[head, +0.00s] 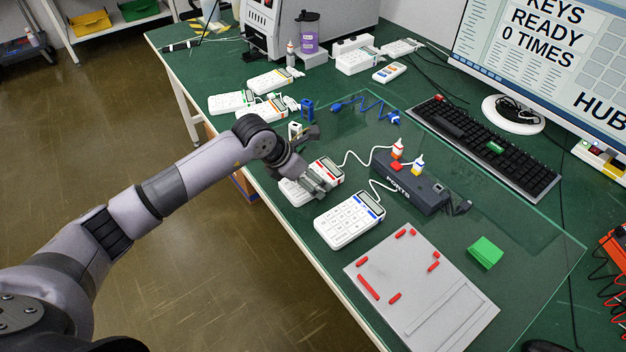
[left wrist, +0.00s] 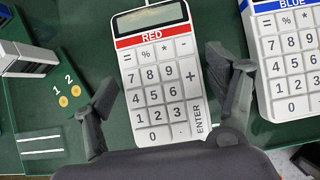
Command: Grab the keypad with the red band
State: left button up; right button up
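The keypad with the red band (head: 329,172) lies on the green table, partly covered by my left gripper (head: 318,184) in the head view. In the left wrist view this white keypad (left wrist: 160,88) shows its grey screen, the red band marked RED and its keys. My left gripper (left wrist: 161,78) is open, with one finger on each side of the keypad. Gaps show between the fingers and the keypad; whether they are level with it I cannot tell. My right gripper is not in view.
A blue-banded keypad (head: 349,218) lies close to the right of the red one. A dark hub marked PORTS (head: 412,184) with plugged cables stands behind. A grey tray (head: 420,300) with red pieces is nearer the front. Several other keypads (head: 268,82) lie farther back.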

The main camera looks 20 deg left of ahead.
pick_arm(q)
jog(key=c, duration=0.9)
jog(key=shift+c, duration=0.2)
jog(key=shift+r, duration=0.15)
